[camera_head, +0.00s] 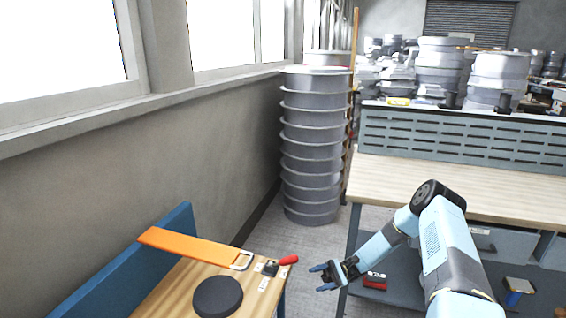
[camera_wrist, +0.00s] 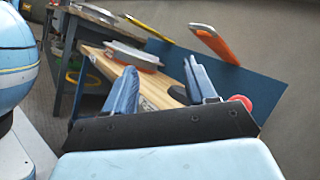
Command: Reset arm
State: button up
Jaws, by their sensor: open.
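My gripper (camera_head: 322,277) is at the end of my light-blue arm in the head view, in the gap between the wooden table at lower left and the workbench at right. Its two fingers are spread and nothing is between them. In the wrist view my gripper (camera_wrist: 163,88) shows two blue fingers apart, with the wooden table (camera_wrist: 165,95) beyond them.
A tall stack of grey moulds (camera_head: 313,150) stands on the floor. A workbench (camera_head: 450,185) is at right.

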jog(key=s+d+r+n+t+h, duration=0.3)
jog(key=r+h, duration=0.4)
jog(key=r, duration=0.8)
jog(key=s+d+r+t+h, duration=0.2)
jog(key=s+r+t+h, duration=0.35)
jog(key=r, duration=0.95)
jog(key=s+d+r+t+h, duration=0.2)
jog(key=s+r+t, duration=0.3)
jog(key=s+r, duration=0.3)
jog(key=s+d+r+t+h, duration=0.3)
jog(key=s+d+r+t, duration=0.1)
jog(key=s+r, duration=0.5)
jog(key=shift+s+n+t+h, duration=0.4)
jog(key=shift+s+t, duration=0.15)
jog(key=shift+t, duration=0.1)
jog(key=shift+c, duration=1.3)
